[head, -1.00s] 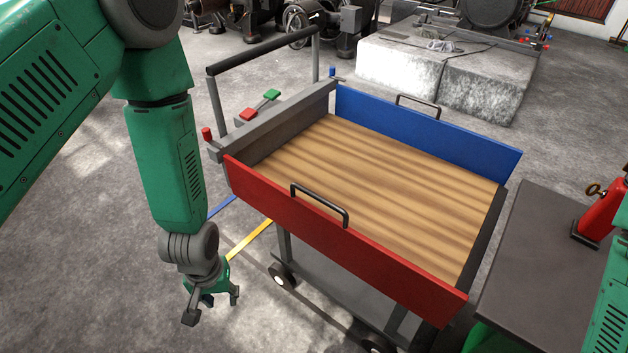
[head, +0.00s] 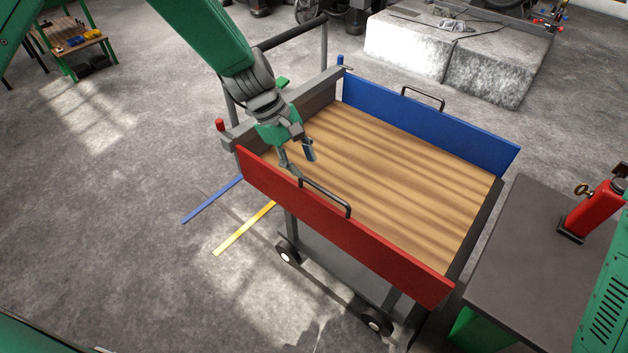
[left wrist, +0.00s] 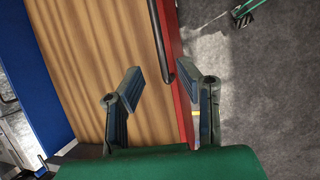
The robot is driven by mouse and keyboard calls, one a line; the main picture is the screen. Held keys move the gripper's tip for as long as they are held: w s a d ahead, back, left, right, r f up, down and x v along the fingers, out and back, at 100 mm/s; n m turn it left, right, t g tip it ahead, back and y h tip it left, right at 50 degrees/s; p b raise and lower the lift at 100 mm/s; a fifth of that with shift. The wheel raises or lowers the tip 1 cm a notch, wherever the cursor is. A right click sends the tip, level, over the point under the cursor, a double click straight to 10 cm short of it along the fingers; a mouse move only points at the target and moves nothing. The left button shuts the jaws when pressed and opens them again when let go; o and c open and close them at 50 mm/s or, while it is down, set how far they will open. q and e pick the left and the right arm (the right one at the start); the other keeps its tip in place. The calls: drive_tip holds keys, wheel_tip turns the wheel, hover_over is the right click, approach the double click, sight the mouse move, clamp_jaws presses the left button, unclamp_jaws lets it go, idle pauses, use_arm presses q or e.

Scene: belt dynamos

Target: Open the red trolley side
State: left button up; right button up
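The red trolley side (head: 370,240) stands upright along the trolley's near edge, and its dark handle (head: 325,195) is fixed at the top. The red side also shows in the left wrist view (left wrist: 172,30), with the handle (left wrist: 162,45) beside it. My left gripper (head: 298,157) is open and empty over the trolley's left end, close to the handle's left end. In the left wrist view, one finger lies over the wooden bed and the other overlaps the red side and the handle's lower end. Contact cannot be told. My right gripper is not in view.
The wooden trolley bed (head: 400,160) is empty. The blue side (head: 430,128) stands upright at the back. A red post (head: 220,125) and a green lever (head: 282,82) are at the left end. A dark table (head: 520,245) with a red jack-like object (head: 590,212) is close on the right.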

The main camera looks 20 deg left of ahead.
sight(316, 184)
use_arm(q)
drive_tip(key=x, duration=0.6)
drive_tip(key=shift+d+f, duration=0.15)
drive_tip(key=shift+c, duration=0.5)
clamp_jaws()
